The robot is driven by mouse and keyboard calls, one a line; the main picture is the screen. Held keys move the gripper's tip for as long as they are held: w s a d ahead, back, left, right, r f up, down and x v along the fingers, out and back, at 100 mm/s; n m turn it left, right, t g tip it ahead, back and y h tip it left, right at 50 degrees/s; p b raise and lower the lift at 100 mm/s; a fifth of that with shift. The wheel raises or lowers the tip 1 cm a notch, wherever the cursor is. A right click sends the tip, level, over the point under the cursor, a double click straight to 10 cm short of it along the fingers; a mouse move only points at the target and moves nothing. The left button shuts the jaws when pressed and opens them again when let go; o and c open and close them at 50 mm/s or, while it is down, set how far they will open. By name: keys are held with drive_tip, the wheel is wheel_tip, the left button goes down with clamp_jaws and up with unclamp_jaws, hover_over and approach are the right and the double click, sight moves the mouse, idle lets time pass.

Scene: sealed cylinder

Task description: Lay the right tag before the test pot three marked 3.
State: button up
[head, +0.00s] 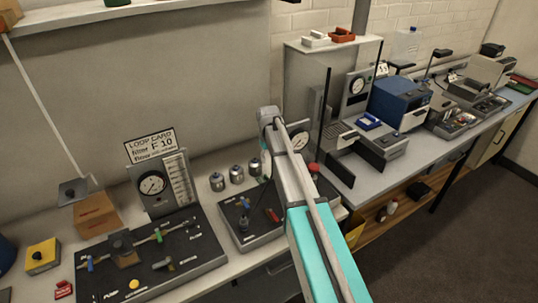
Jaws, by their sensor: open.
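Small metal pots (217,181), (237,174) and (254,166) stand in a row on the bench behind the middle black panel; they look like the test pots. Any numbers on them are too small to read, so I cannot tell which is marked 3. No tag is clearly recognisable. A loop card (151,145) reading "filter F 10", with a blurred flow line below, stands above a gauge panel (153,184). My arm rises from the bottom and crosses the middle panel. I cannot make out gripper fingers; my arm hides part of the bench.
A black pump panel (150,262) with valves fills the front left, beside a yellow box (42,256) and a brown block (96,214). A blue machine (400,103) stands on the right bench. White (316,40) and red (341,35) trays sit on a raised shelf. Floor is clear at right.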

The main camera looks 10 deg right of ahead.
drive_tip(key=s+a+m, duration=0.1)
drive_tip(key=s+m, duration=0.2)
drive_tip(key=s, duration=2.5)
drive_tip(key=shift+a, duration=0.2)
drive_tip(key=shift+w, duration=0.1)
